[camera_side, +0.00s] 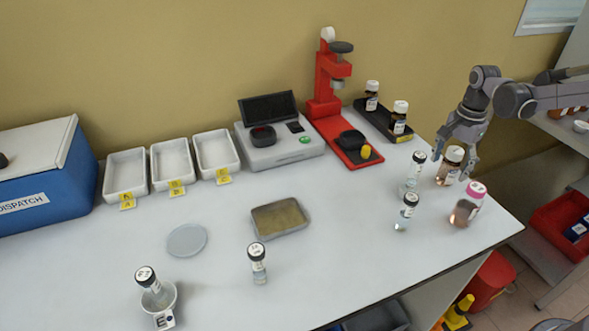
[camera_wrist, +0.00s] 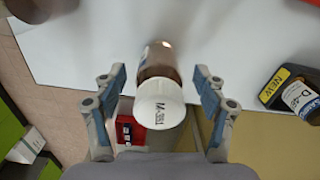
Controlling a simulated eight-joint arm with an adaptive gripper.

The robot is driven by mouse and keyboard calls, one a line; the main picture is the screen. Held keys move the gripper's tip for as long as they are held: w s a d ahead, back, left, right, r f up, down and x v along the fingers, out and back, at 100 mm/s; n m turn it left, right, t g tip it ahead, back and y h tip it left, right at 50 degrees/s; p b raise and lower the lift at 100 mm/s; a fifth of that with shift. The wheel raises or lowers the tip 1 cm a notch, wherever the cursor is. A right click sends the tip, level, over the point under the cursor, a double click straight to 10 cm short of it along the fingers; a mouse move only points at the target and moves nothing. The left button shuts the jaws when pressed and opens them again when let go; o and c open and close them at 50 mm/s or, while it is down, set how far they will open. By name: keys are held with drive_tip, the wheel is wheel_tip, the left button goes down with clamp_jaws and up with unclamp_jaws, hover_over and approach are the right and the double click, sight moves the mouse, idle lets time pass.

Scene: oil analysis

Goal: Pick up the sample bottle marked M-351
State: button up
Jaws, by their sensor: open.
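The sample bottle (camera_wrist: 162,102) has a white cap that reads M-351 in the wrist view, and its body is amber. In the side view the same bottle (camera_side: 446,174) stands upright near the right end of the table. My gripper (camera_side: 455,157) is open and comes down over it, with a finger on either side. In the wrist view my gripper (camera_wrist: 160,88) has the bottle between its blue-padded fingers. A gap shows on each side of the cap there. The lower body of the bottle is partly hidden behind the cap in the wrist view.
A pink-capped bottle (camera_side: 466,205) and two small vials (camera_side: 414,170) (camera_side: 406,212) stand close by. A dark rack (camera_side: 375,117) with two brown bottles lies behind. The table's front edge (camera_side: 455,262) is near. The middle table has free room.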

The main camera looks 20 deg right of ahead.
drive_tip(key=shift+f, duration=1.25)
drive_tip(key=c, duration=1.3)
drive_tip(key=shift+r, duration=0.15)
